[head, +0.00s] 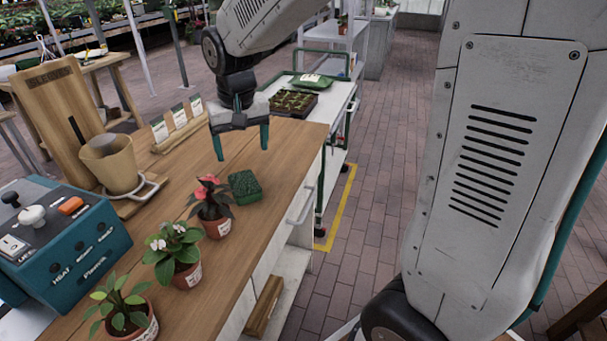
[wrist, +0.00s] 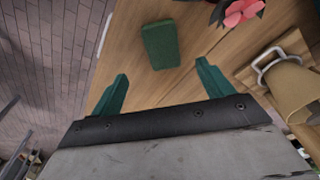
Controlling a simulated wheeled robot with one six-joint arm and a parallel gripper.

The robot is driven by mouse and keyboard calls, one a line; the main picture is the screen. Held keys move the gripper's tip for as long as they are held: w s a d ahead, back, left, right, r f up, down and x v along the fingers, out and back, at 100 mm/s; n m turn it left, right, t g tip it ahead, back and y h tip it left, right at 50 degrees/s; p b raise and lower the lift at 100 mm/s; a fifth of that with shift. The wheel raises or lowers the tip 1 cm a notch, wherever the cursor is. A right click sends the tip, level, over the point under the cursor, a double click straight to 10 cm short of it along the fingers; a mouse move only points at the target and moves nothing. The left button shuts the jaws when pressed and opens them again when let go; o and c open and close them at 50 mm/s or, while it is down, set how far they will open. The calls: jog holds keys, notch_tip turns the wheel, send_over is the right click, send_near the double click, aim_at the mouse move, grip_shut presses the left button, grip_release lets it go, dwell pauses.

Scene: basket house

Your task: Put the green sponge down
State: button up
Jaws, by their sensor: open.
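The green sponge (head: 245,187) lies flat on the wooden bench top (head: 262,148), beside the pot with the red-pink flower. In the wrist view the sponge (wrist: 161,45) lies beyond my fingertips, between their lines and apart from them. My gripper (head: 242,145) is open and empty above the bench, behind the sponge in the head view. Its two teal fingers are spread wide, and they also show in the wrist view (wrist: 160,75).
Potted plants (head: 212,205) line the bench's front left. A teal control box (head: 62,240) and a tan pot on a stand (head: 110,165) are at the left. A white cart (head: 335,98) with a seedling tray is behind. Bare wood surrounds the sponge's right side.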

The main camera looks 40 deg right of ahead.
jog(key=s+d+r+n, duration=0.1)
jog(key=s+r, duration=0.1)
jog(key=s, duration=1.1)
jog(key=s+d+r, duration=0.2)
jog(key=s, duration=1.2)
jog(key=shift+d+n, duration=0.15)
jog(key=shift+n, duration=0.25)
